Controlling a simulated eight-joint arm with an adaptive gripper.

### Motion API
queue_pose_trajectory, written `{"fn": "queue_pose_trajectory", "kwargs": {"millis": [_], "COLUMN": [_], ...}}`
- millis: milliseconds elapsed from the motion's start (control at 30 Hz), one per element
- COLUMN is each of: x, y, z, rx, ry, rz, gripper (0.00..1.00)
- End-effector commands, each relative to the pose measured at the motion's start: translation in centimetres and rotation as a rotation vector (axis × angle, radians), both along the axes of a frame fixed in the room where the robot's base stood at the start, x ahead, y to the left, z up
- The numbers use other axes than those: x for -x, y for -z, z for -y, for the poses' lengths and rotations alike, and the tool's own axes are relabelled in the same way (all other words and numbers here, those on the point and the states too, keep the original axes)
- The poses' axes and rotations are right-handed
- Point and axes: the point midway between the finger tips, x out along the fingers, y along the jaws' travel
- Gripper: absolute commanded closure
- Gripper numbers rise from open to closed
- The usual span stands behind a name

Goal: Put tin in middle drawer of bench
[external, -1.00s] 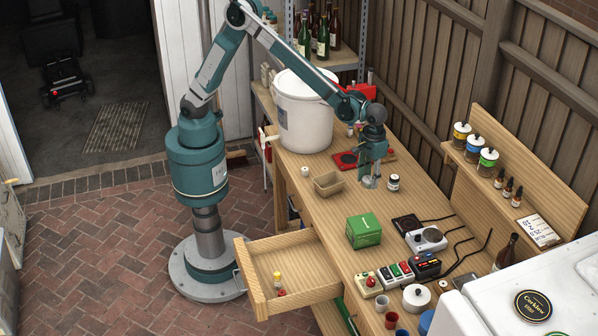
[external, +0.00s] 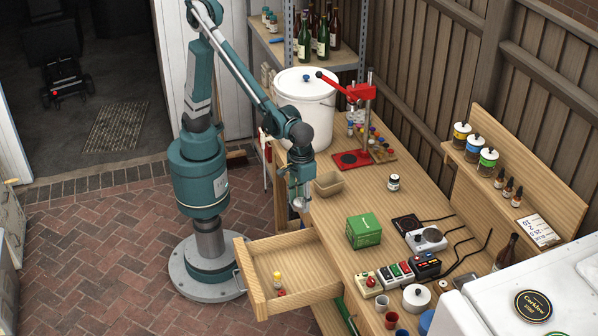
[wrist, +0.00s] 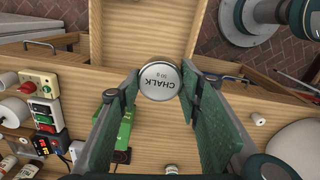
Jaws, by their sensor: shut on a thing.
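The tin, a round one with a white lid marked CHALK (wrist: 160,80), is held between my gripper's (wrist: 160,88) two green-padded fingers. In the external view my gripper (external: 300,196) points down with the tin (external: 299,204) at its tips, near the bench's front edge. The bench (external: 335,222) is light wood. Its open drawer (external: 262,292) is pulled out from the front, nearer the camera than my gripper.
A power strip (external: 394,273) lies near the drawer.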

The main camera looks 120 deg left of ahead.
Motion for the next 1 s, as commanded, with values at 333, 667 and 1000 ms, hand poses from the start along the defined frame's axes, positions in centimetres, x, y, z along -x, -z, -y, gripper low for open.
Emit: {"fn": "queue_pose_trajectory", "kwargs": {"millis": [333, 667, 1000], "x": [6.8, 10.6, 10.6], "y": [0.7, 1.0, 5.1], "z": [5.0, 7.2, 7.3], "rx": [0.0, 0.0, 0.0], "ry": [0.009, 0.011, 0.009], "rz": [0.0, 0.0, 0.0], "gripper": [0.77, 0.77, 0.77]}}
